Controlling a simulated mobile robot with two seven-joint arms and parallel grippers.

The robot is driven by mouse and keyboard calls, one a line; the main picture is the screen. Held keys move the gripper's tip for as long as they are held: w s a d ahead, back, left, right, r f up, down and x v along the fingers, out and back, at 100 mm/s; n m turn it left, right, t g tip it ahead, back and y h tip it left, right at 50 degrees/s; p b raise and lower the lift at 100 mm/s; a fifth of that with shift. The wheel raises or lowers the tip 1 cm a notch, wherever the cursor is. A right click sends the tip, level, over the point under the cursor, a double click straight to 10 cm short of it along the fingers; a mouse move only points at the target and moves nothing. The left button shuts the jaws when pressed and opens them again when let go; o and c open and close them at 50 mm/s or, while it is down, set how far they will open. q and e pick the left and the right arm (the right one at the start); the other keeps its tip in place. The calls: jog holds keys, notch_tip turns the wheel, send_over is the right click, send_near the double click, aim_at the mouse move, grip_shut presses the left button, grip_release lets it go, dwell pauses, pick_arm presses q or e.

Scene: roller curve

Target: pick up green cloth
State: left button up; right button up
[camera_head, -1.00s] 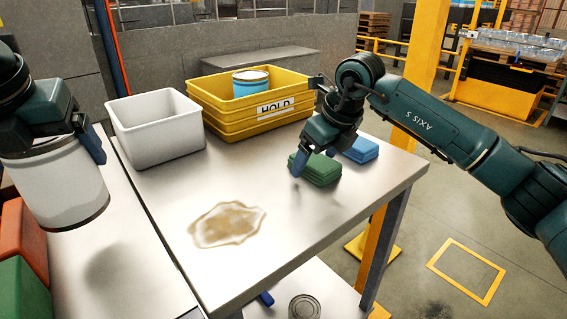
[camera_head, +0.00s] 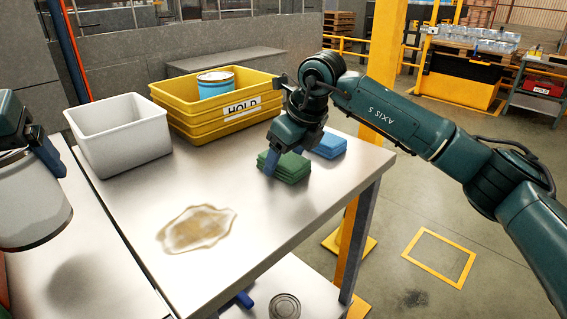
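The green cloth (camera_head: 290,167) is a folded stack near the back right of the metal table (camera_head: 240,230). A blue folded cloth (camera_head: 327,146) lies just behind it to the right. My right gripper (camera_head: 275,162) is down at the green cloth, with one blue finger at its left end. The other finger is hidden, so I cannot tell whether it is closed on the cloth. My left gripper (camera_head: 45,152), partly out of view, is shut on a white canister (camera_head: 32,200) with a dark rim, held above the left-hand surface.
A brown-edged spill (camera_head: 195,229) lies on the table's front left. A white bin (camera_head: 120,138) and yellow HOLD crates (camera_head: 215,123) containing a blue can (camera_head: 215,86) stand behind. A yellow post (camera_head: 385,75) rises beyond the table's right edge.

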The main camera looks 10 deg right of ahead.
aim_at(286, 158)
jog(key=c, duration=0.7)
notch_tip(286, 158, up, 11)
jog(key=shift+f, duration=0.2)
jog(key=o, duration=0.4)
jog(key=shift+c, duration=1.5)
